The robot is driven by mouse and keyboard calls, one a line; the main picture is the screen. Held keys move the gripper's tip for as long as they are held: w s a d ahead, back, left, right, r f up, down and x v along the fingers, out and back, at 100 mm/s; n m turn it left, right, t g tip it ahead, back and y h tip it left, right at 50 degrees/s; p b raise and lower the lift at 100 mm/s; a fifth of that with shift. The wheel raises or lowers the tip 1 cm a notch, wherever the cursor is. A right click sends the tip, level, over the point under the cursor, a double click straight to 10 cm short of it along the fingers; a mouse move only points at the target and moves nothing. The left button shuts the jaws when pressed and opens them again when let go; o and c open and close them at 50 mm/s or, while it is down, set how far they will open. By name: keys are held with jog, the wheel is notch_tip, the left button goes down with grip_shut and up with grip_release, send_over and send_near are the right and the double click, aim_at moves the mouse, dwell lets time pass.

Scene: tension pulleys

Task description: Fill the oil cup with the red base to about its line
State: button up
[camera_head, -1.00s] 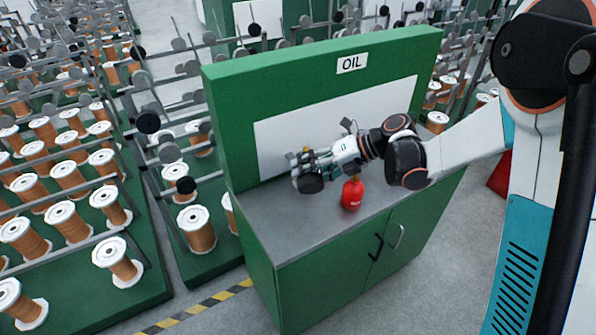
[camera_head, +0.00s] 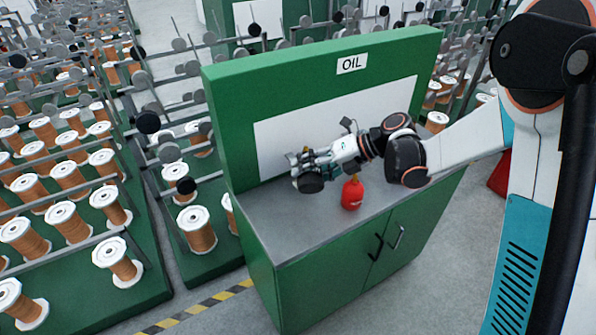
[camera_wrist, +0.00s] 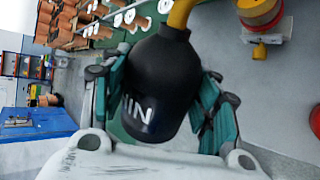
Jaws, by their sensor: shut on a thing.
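My gripper (camera_head: 308,168) is above the left part of the grey worktop. In the wrist view its teal fingers (camera_wrist: 170,115) are shut on a black bottle (camera_wrist: 158,85) with white lettering and a yellow spout (camera_wrist: 181,12). The spout points to the top of that view and its tip is out of frame. A round red-and-yellow cup (camera_wrist: 260,12) with a brass fitting sits at the top right, apart from the visible part of the spout. It seems to be the oil cup; its line and level cannot be made out. In the head view the cup is not distinguishable.
A red oil can (camera_head: 352,194) with a yellow spout stands on the worktop (camera_head: 290,225), below and right of my gripper. The green cabinet's upright back panel (camera_head: 222,110), marked OIL, rises behind. Racks of copper spools (camera_head: 75,220) stand to the left.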

jog(key=shift+w+r, duration=0.15)
jog(key=shift+r, duration=0.2)
jog(key=shift+f, duration=0.1)
dwell(1.1)
jog(key=f+b, duration=0.1)
jog(key=f+t+b, duration=0.1)
jog(key=f+b, duration=0.1)
jog(key=shift+s+n, duration=0.35)
jog(key=shift+n, duration=0.05)
notch_tip(320, 180, down, 3)
jog(key=n+t+y+b, duration=0.1)
jog(key=n+t+b, duration=0.1)
jog(key=b, duration=0.3)
jog(key=shift+r, duration=0.15)
